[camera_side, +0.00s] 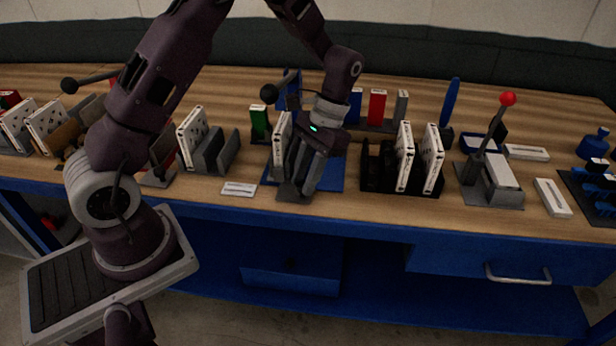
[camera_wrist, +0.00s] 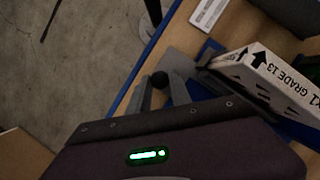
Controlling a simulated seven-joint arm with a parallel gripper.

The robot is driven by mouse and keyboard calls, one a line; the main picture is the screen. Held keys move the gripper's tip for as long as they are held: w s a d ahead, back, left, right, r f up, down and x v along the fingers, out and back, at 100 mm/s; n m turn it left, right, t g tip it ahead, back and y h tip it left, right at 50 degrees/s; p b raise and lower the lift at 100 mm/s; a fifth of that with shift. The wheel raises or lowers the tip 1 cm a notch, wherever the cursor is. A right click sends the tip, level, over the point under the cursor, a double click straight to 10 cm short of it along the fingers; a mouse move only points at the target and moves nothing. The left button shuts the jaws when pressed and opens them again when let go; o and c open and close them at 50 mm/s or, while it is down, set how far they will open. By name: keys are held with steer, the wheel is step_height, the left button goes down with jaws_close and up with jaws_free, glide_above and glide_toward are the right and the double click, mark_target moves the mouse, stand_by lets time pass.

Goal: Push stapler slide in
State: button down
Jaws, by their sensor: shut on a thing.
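The stapler is a grey fixture (camera_side: 296,194) on a blue mat at the front middle of the bench. A white filter box (camera_side: 281,130) stands in it, and the same box (camera_wrist: 275,82) shows at the right in the wrist view, printed "GRADE 13" with black arrows. My gripper (camera_side: 306,188) reaches down at the fixture's front, beside the box. In the wrist view a small black knob (camera_wrist: 160,79) sits between my grey fingers, which are shut on it. I take it for the slide's knob. My gripper hides much of the slide, and its travel is unclear.
A black rack (camera_side: 375,172) with two white boxes stands close to the right. A press with a red-ball lever (camera_side: 508,98) is farther right. A grey holder (camera_side: 215,152) and a flat white label (camera_side: 238,189) are to the left. The bench's blue front edge is near.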

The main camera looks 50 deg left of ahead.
steer(key=c, duration=1.2)
jaws_free()
steer(key=shift+s+a, duration=0.15)
steer(key=v, duration=0.7)
steer(key=shift+r, duration=0.1)
steer(key=s+d+r+t, duration=0.3)
steer(key=s+r+t, duration=0.2)
steer(key=s+r, duration=0.5)
steer(key=s+r+t, duration=0.1)
steer(key=s, duration=0.2)
steer(key=s+d+r+t, duration=0.1)
steer(key=s+t, duration=0.1)
steer(key=s, duration=0.2)
steer(key=s+r+t, duration=0.1)
steer(key=s+t, duration=0.1)
steer(key=s, duration=0.2)
steer(key=shift+d+r, duration=0.2)
steer(key=shift+d, duration=0.15)
